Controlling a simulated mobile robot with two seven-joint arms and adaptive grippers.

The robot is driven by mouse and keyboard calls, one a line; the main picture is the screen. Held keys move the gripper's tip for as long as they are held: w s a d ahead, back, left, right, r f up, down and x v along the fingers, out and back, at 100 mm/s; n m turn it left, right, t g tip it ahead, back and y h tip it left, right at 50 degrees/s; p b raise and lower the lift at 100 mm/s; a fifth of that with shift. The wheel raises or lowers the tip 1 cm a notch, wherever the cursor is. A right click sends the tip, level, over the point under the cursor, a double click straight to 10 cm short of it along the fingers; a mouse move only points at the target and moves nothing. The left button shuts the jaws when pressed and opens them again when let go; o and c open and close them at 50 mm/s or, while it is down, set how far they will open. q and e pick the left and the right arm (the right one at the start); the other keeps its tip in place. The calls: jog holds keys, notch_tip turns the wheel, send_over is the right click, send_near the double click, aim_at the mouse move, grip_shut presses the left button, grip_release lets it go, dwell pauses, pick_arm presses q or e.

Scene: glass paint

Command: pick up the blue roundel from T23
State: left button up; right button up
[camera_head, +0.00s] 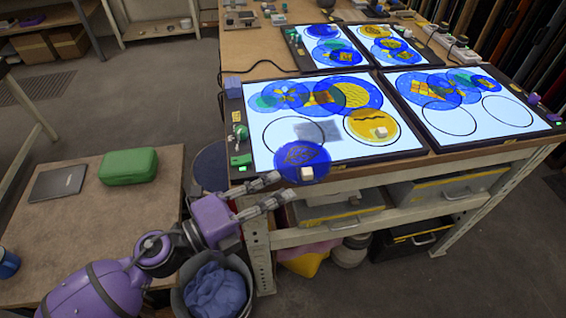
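A blue roundel (302,158) with dark line markings and a small white block-like knob (306,174) shows at the front edge of the near left light panel (345,155). It overlaps the panel's front edge in the picture; I cannot tell whether it rests there or is clear of it. My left gripper (287,188) is just left of the knob, its two fingers spread and pointing toward it. No contact with the roundel is clear. No T23 label is readable. My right gripper is not in view.
A yellow roundel (372,126) lies on the same panel, beside an empty drawn circle (294,134). Other lit panels hold overlapping roundels. A low side table (70,225) bears a green case (128,166). A bin (215,290) stands below my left arm.

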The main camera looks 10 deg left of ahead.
aim_at(295, 183)
pick_arm(q)
jog(key=x, duration=0.2)
jog(key=p+x, duration=0.1)
jog(key=x, duration=0.2)
jog(key=p+x, duration=0.1)
jog(key=x, duration=0.1)
jog(key=shift+d+r, duration=0.25)
jog(key=shift+r, duration=0.05)
jog(key=shift+w+d+f, duration=0.1)
jog(key=shift+d+f, duration=0.05)
jog(key=shift+d, duration=0.05)
jog(key=shift+c, duration=0.5)
grip_shut()
